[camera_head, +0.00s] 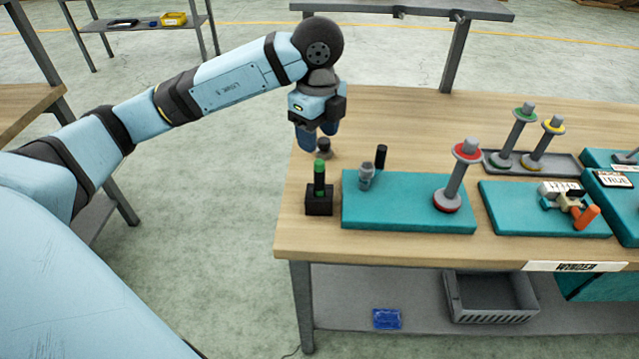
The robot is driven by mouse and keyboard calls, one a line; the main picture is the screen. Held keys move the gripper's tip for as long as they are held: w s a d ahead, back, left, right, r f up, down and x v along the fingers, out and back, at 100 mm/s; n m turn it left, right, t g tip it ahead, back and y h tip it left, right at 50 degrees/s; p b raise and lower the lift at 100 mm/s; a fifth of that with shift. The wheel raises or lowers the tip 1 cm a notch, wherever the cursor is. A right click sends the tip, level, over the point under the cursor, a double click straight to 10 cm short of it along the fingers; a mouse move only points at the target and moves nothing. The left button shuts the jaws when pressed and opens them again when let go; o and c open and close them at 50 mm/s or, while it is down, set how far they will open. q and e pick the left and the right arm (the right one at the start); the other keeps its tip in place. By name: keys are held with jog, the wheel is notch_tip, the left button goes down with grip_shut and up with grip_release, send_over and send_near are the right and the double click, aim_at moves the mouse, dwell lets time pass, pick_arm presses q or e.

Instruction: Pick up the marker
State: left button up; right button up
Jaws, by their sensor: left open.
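A green-and-black upright cylinder (319,178), which looks like the marker, stands in a small black block (319,203) near the table's left front corner. My left gripper (318,138) is open, pointing down above the table, a little behind the marker and apart from it. A small dark knob-like piece (323,147) is just below its fingers; I cannot tell whether they touch it. My right gripper is not in view.
A teal board (400,215) beside the block carries a small grey piece (366,176) and a red-ringed post (458,175). A short black cylinder (381,156) stands behind it. A grey tray (510,170) with two posts and more teal boards lie right. The wooden table's (420,120) back is clear.

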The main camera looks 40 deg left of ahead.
aim_at(319, 175)
pick_arm(q)
jog(key=f, duration=1.1)
jog(key=shift+w+f, duration=0.1)
jog(key=shift+w, duration=0.1)
grip_shut()
